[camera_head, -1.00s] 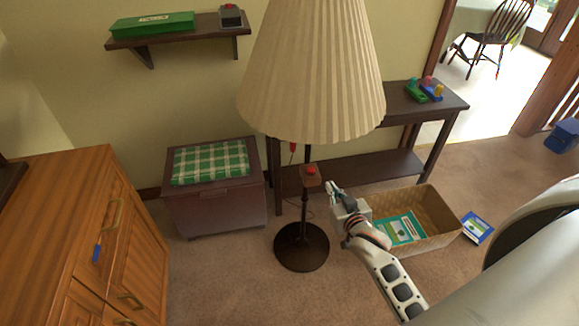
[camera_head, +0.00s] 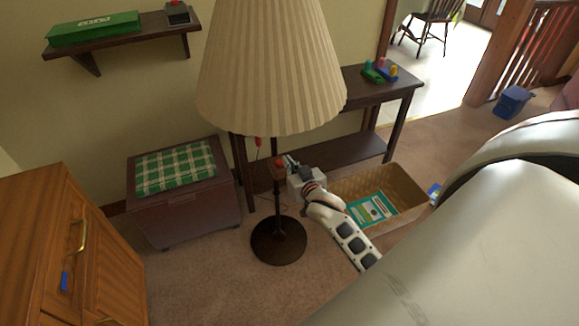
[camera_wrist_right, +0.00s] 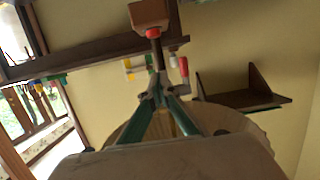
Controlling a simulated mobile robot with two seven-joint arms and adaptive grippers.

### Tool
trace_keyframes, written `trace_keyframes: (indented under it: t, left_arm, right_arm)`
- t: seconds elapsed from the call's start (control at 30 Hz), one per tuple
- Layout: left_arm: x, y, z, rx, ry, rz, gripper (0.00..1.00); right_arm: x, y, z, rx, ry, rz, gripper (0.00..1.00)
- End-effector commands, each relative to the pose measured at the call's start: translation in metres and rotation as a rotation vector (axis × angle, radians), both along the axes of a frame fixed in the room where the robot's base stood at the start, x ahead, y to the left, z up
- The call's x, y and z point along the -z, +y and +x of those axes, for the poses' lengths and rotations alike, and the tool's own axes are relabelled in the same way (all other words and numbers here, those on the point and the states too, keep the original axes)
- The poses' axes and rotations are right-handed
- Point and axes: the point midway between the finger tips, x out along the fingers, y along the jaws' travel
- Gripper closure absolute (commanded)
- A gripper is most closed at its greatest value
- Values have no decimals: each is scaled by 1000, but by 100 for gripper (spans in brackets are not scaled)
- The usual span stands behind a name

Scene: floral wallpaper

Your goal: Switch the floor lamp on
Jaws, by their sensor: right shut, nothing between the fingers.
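The floor lamp has a pleated beige shade (camera_head: 270,75), a dark pole and a round dark base (camera_head: 278,241). No clear glow shows on the shade. A small brown switch box on the pole carries a red button (camera_head: 279,162); the button also shows at the top of the right wrist view (camera_wrist_right: 152,33). My right gripper (camera_head: 287,163) is shut and empty, just right of the box, its fingers pointing toward it. In the right wrist view the fingertips (camera_wrist_right: 157,82) appear below the button, with a gap in the picture; contact is not visible. My left gripper is not in view.
A woven basket (camera_head: 410,181) stands on the floor right of the lamp. Behind are a dark side table (camera_head: 400,92) and a chest with a green checked cushion (camera_head: 175,167). A wooden cabinet (camera_head: 30,225) is at left. Carpet before the lamp base is clear.

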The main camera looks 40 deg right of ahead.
Motion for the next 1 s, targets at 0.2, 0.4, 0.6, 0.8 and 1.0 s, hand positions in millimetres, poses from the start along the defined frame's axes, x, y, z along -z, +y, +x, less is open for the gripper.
trace_keyframes:
  t: [0.2, 0.4, 0.6, 0.8, 1.0]
  left_arm:
    - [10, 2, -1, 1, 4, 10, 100]
    - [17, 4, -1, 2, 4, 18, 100]
    - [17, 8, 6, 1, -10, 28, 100]
    - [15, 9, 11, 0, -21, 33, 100]
    - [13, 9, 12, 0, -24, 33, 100]
  right_arm:
    - [13, -10, 42, 0, 2, -1, 100]
    - [36, -14, 60, 0, 8, 1, 100]
    - [54, -14, 60, 0, 4, 1, 100]
    - [57, -14, 60, 0, 2, 1, 100]
    - [56, -14, 60, 0, 1, 0, 100]
